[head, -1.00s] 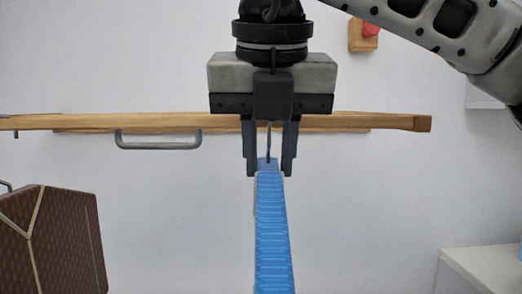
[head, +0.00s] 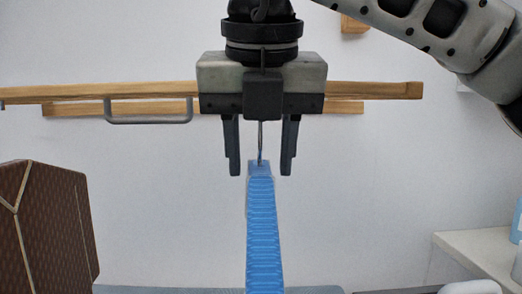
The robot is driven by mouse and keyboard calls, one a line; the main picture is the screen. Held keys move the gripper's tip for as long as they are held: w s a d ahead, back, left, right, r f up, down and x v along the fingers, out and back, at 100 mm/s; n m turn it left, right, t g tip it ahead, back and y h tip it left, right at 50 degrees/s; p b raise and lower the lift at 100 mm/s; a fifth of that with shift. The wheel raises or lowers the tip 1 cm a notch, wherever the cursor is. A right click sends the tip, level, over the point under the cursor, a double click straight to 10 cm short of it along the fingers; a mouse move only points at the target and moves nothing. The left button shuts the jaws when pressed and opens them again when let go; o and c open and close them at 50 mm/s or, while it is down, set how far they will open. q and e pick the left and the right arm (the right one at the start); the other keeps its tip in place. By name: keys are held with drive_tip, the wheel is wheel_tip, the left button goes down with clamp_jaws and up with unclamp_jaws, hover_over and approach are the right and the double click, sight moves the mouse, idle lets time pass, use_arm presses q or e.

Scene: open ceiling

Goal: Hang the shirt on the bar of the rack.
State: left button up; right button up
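The blue shirt (head: 263,225) hangs nearly edge-on to me in the middle of the view, below a thin hanger hook (head: 261,143). The wooden rack (head: 372,91) spans the wall behind, with a grey metal bar (head: 150,122) showing at its left. My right gripper (head: 260,170) is in front of the rack, fingers apart on both sides of the hook, with gaps on each side. The hook's top is hidden behind the gripper body, so I cannot tell whether it rests on a bar. My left gripper is not in view.
A brown patterned box-like object (head: 58,225) stands at lower left. A white counter (head: 480,250) with a blue bottle (head: 516,222) is at lower right. The wall between them is clear around the shirt.

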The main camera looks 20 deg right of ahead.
drive_tip(key=shift+o, duration=0.3)
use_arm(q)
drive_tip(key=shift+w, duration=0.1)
use_arm(e)
drive_tip(key=shift+s+r, duration=0.1)
drive_tip(key=shift+r, duration=0.2)
use_arm(q)
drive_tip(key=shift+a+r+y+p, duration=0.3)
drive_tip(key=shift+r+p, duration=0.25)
drive_tip(key=shift+p, duration=1.45)
use_arm(e)
drive_tip(key=v, duration=1.5)
